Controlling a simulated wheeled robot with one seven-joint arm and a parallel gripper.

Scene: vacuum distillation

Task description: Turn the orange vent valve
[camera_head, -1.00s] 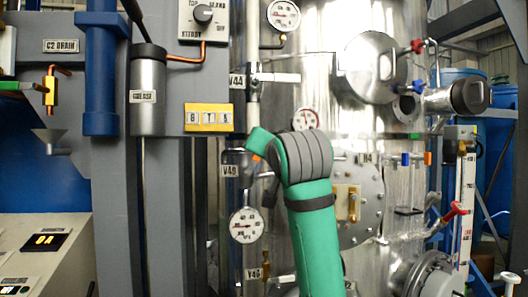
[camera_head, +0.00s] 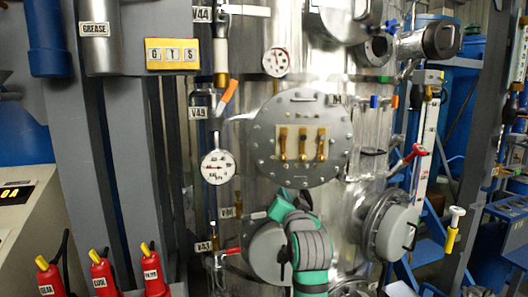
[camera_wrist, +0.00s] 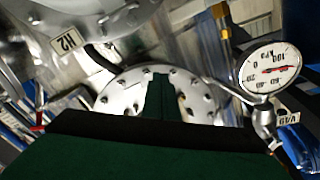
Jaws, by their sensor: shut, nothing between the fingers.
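An orange lever handle (camera_head: 229,92) slants up and to the right beside the V49 label (camera_head: 197,113) in the head view. It sits above a round white gauge (camera_head: 217,167). A smaller orange handle (camera_head: 394,101) is farther right; the pictures do not show which one is the vent valve. In the wrist view, the V49 label (camera_wrist: 288,118) and a gauge (camera_wrist: 270,68) are upside down at the right. My gripper (camera_wrist: 160,80) is a dark green shape at the wrist view's centre, shut and empty. My arm is low in the head view, apart from the slanted handle.
A round bolted flange (camera_head: 268,155) with brass handles is above my arm. Red levers (camera_head: 404,157) jut out at the right, with a flanged port (camera_head: 398,228) below. Red-and-yellow extinguisher-like bottles (camera_head: 103,275) stand at lower left. A grey column (camera_head: 128,150) is at left.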

